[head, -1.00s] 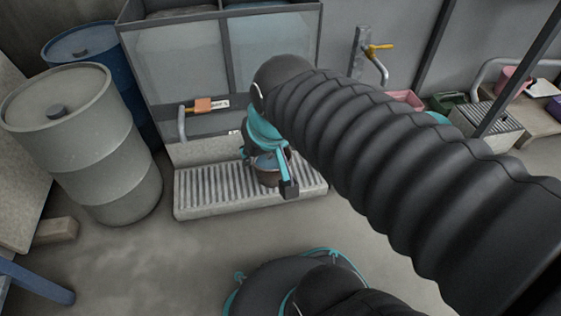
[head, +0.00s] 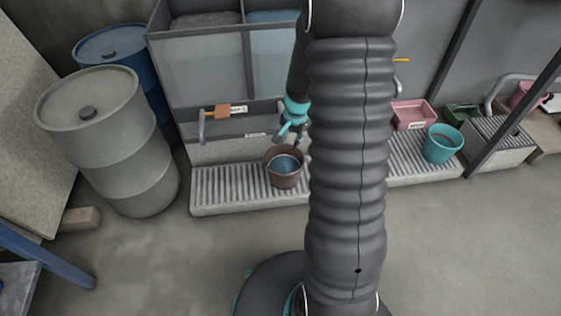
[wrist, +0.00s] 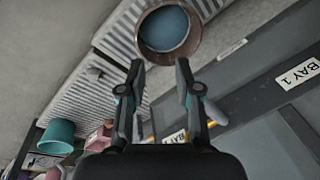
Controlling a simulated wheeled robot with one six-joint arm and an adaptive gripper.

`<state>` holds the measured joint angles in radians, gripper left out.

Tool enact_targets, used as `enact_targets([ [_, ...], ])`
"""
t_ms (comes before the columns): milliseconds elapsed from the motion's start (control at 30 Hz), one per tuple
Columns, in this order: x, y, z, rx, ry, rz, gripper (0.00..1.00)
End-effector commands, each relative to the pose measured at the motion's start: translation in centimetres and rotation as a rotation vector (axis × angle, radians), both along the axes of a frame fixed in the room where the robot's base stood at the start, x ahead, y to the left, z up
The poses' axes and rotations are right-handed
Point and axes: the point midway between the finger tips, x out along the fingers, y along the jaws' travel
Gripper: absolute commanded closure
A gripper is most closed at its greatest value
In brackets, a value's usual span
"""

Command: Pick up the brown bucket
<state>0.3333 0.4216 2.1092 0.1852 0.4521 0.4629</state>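The brown bucket (head: 284,169) stands upright on a ribbed grey grate in the head view, with something blue inside it. It also shows at the top of the wrist view (wrist: 146,45), seen from above. My gripper (head: 292,132) is above and just behind the bucket in the head view, apart from it. In the wrist view my gripper (wrist: 160,72) has its two fingers spread with nothing between them, and the bucket lies beyond the fingertips.
The ribbed grate (head: 225,187) continues right to a teal bucket (head: 443,144) and a pink bin (head: 412,114). Grey (head: 110,140) and blue (head: 120,60) drums stand left. A tap with an orange handle (head: 222,111) is on the wall behind. The floor in front is clear.

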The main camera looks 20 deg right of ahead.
Motion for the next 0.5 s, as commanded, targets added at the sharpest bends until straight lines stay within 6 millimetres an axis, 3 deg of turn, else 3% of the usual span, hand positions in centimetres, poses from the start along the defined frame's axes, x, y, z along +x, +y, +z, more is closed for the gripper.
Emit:
enact_targets([
  [33,0.1,-0.9,-1.8,0.012,0.022,-0.044,0.67],
  [200,0.4,-3.2,-6.9,0.038,0.061,-0.169,0.67],
  [300,0.2,-4.0,-9.0,0.046,0.076,-0.218,0.67],
  [500,0.1,-4.7,-11.3,0.053,0.088,-0.262,0.67],
])
